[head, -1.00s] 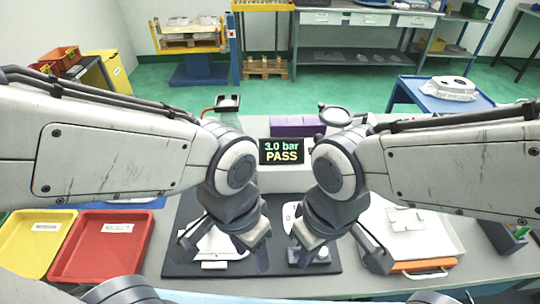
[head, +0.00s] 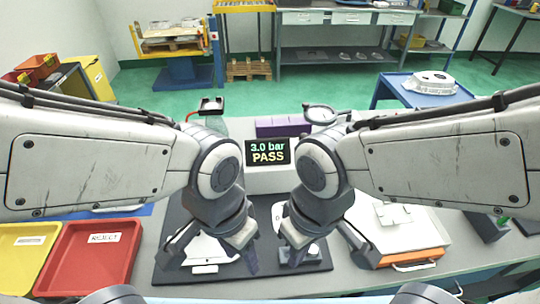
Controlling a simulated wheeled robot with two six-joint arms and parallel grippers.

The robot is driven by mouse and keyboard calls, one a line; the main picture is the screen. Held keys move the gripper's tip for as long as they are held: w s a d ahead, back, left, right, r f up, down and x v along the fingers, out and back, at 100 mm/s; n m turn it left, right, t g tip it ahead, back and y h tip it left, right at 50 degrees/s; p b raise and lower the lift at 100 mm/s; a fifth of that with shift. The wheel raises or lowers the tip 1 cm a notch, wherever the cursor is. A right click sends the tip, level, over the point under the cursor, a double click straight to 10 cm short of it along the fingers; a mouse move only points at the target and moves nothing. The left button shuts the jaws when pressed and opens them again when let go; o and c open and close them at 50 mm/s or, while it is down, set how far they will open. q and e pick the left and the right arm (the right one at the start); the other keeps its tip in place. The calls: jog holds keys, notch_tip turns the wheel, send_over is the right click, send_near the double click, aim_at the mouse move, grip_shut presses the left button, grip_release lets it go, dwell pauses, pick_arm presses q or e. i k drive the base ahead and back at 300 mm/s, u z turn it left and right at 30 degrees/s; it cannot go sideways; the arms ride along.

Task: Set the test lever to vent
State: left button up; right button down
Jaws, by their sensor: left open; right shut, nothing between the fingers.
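The test unit's screen (head: 267,152) reads "3.0 bar PASS" in the middle of the bench. Below it, a black mat (head: 180,215) holds a white plate-like part (head: 207,250) and a small dark block with a silver knob (head: 312,250). I cannot make out which piece is the test lever; my wrists hide part of the unit. My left gripper (head: 212,262) is open above the white part, apart from it as far as I can tell. My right gripper (head: 294,258) is shut and empty, close to the knob block; contact cannot be told.
A red tray (head: 75,280) and a yellow tray (head: 15,265) lie at left. A white and orange case (head: 415,245) lies right of the mat. A blue cart (head: 395,88) stands beyond the bench.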

aim_at(302, 136)
jog(key=k, duration=0.5)
jog(key=z, duration=1.35)
jog(key=k, duration=0.75)
jog(key=u, duration=0.8)
jog(key=i, duration=0.5)
